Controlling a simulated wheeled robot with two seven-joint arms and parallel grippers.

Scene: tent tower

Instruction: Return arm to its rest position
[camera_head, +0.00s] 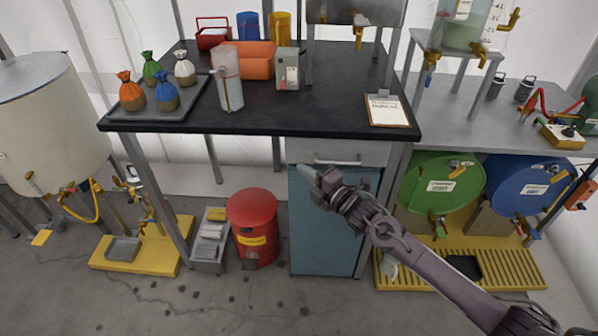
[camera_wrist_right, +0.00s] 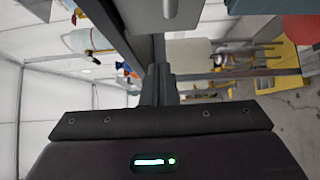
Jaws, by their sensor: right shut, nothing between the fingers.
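My right arm reaches in from the lower right in the head view. Its gripper (camera_head: 318,184) is in front of the drawer and blue-grey cabinet (camera_head: 324,232) under the black table, below the table's front edge. The gripper is shut with nothing in it. In the right wrist view the closed fingers (camera_wrist_right: 159,84) point away from the camera, with a grey-white drawer front and handle (camera_wrist_right: 168,14) close beyond them. I cannot tell whether they touch it. My left gripper is not in view.
The black table (camera_head: 300,115) carries tied bags on a tray (camera_head: 190,108), a clear jug (camera_head: 228,85) and a clipboard (camera_head: 388,110). A red bin (camera_head: 252,225) stands left of the cabinet. Green (camera_head: 440,185) and blue (camera_head: 522,187) drums lie at right. Open floor lies in front.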

